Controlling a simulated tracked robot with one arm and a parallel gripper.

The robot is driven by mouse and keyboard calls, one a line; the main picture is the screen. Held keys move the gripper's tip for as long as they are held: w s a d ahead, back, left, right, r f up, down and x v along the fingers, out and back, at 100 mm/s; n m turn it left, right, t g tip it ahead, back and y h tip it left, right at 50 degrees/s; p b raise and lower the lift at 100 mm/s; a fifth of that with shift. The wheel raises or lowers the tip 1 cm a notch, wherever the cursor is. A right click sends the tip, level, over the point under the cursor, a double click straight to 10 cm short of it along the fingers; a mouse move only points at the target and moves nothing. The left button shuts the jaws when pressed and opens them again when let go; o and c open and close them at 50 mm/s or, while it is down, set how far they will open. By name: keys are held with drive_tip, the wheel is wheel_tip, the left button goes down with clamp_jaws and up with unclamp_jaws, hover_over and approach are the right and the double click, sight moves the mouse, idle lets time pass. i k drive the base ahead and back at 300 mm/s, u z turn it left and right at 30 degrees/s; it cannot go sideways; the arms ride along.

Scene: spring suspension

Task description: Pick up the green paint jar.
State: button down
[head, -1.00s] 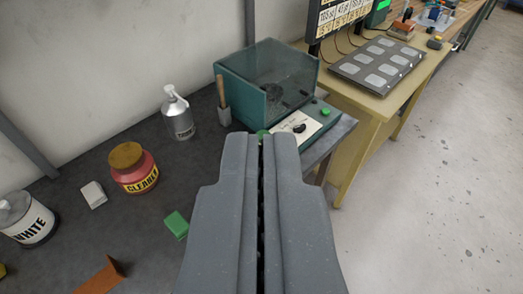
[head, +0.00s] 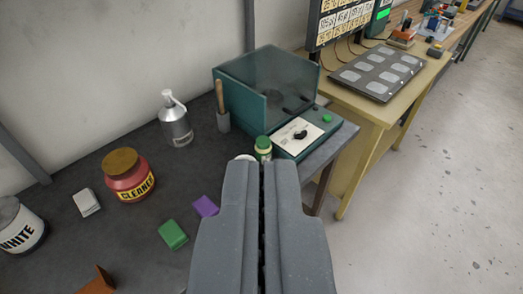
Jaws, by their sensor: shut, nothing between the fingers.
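A small jar with a green lid and a pale label (head: 263,149) stands on the dark table, near the front of the teal machine; it looks like the green paint jar. Its lower part is hidden behind my fingertips. My gripper (head: 262,168) is shut and empty, pointing away from the camera towards the jar. In the picture the fingertips lie just below the jar; I cannot tell the gap in depth.
A white round thing (head: 245,157) is partly hidden left of the jar. The teal machine (head: 268,92) stands behind. On the dark table (head: 150,222) at left are a purple block (head: 205,206), green block (head: 173,235), red cleaner jar (head: 129,177), silver bottle (head: 175,122) and white can (head: 18,226).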

sight(263, 145)
drive_tip(key=u, duration=0.05)
drive_tip(key=k, duration=0.65)
drive_tip(key=z, duration=0.5)
drive_tip(key=i, duration=1.65)
drive_tip(key=u, duration=0.2)
